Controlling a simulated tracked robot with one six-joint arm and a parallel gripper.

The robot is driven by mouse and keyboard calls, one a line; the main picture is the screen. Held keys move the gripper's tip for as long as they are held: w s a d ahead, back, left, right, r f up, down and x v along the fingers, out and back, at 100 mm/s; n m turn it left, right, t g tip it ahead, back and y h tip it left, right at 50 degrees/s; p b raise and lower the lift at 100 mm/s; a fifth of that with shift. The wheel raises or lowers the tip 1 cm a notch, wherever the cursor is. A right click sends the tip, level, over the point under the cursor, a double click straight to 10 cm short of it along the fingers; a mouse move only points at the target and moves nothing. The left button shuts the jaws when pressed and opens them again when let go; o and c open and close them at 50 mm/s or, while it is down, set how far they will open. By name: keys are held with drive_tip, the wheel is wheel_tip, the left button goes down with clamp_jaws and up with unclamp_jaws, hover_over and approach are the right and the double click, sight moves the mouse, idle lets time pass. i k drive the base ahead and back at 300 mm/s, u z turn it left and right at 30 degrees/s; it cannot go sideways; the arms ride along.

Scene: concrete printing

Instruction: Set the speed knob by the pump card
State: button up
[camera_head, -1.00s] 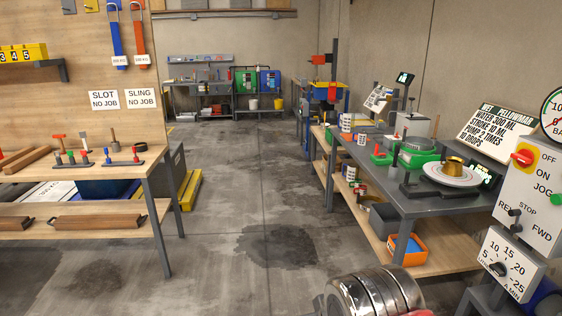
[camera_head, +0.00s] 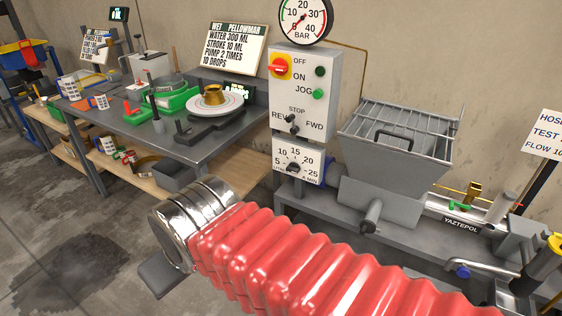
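The speed knob (camera_head: 293,169) is a small dark knob on a white dial plate marked 5, 10, 15, 20, 25, below the grey control box (camera_head: 303,100). I cannot tell exactly where its pointer stands. A white card (camera_head: 547,138) at the right edge, cut off by the frame, reads "HOSE", "TEST" and "FLOW 10". I cannot tell whether it is the pump card. My arm, with a red ribbed sleeve and a shiny metal collar, crosses the lower foreground in front of the pump.
The control box carries a red rotary switch (camera_head: 281,67), a green button (camera_head: 318,94) and a REV/STOP/FWD lever (camera_head: 292,120). A pressure gauge (camera_head: 304,18) tops it. A grated hopper (camera_head: 397,137) stands right of it. The grey workbench (camera_head: 197,146) is at left; open floor lies front left.

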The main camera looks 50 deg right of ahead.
sight(293, 167)
drive_tip(key=z, duration=0.45)
drive_tip(key=i, duration=0.85)
drive_tip(key=z, duration=0.45)
